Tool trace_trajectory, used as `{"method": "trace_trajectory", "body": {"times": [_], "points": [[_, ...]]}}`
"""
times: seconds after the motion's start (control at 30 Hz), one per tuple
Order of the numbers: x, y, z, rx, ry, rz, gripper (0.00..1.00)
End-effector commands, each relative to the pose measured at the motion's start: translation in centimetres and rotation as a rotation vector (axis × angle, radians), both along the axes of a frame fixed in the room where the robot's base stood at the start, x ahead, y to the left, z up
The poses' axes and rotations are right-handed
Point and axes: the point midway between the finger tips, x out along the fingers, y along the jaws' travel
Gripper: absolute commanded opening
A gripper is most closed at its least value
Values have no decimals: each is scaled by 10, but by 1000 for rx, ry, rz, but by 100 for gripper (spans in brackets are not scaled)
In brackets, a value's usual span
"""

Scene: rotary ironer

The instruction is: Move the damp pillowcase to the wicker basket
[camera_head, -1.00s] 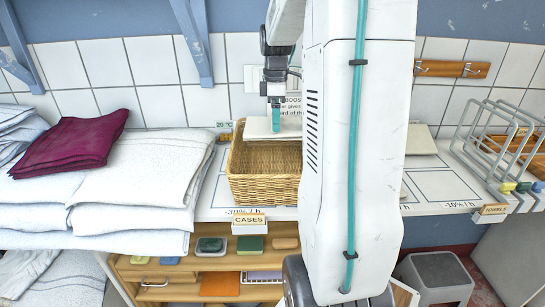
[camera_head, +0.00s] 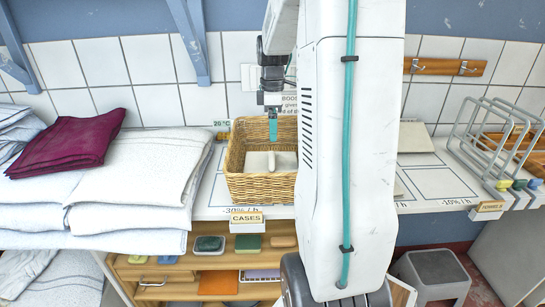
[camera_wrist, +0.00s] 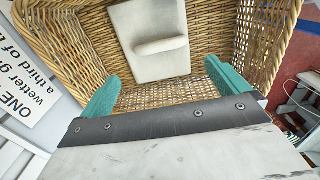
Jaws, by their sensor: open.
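The wicker basket (camera_head: 262,188) stands on the counter, left of my arm, and is open at the top. An off-white folded cloth, the pillowcase (camera_head: 257,163), lies inside it. The wrist view shows the pillowcase (camera_wrist: 147,62) flat on the basket's woven floor, with a raised roll across it. My gripper (camera_head: 272,138) is above the basket, pointing down. Its teal fingers (camera_wrist: 165,88) are spread apart with nothing between them, and the pillowcase lies apart from them. My arm hides part of the counter to the right of the basket.
White folded linen (camera_head: 140,175) is stacked left of the basket, with a maroon cloth (camera_head: 68,143) on top. Another off-white piece (camera_head: 416,137) lies on the counter at right, near a wire rack (camera_head: 492,130). Shelves below hold several coloured items.

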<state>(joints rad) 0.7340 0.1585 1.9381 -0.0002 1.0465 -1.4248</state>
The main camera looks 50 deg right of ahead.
Motion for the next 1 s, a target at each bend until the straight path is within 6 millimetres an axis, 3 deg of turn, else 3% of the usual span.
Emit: {"method": "trace_trajectory", "body": {"times": [0.3,0.5,1.0], "points": [[1,0,50,-3,-4,0,100],[1,0,72,-2,-1,0,100],[0,0,76,-1,-1,0,100]]}}
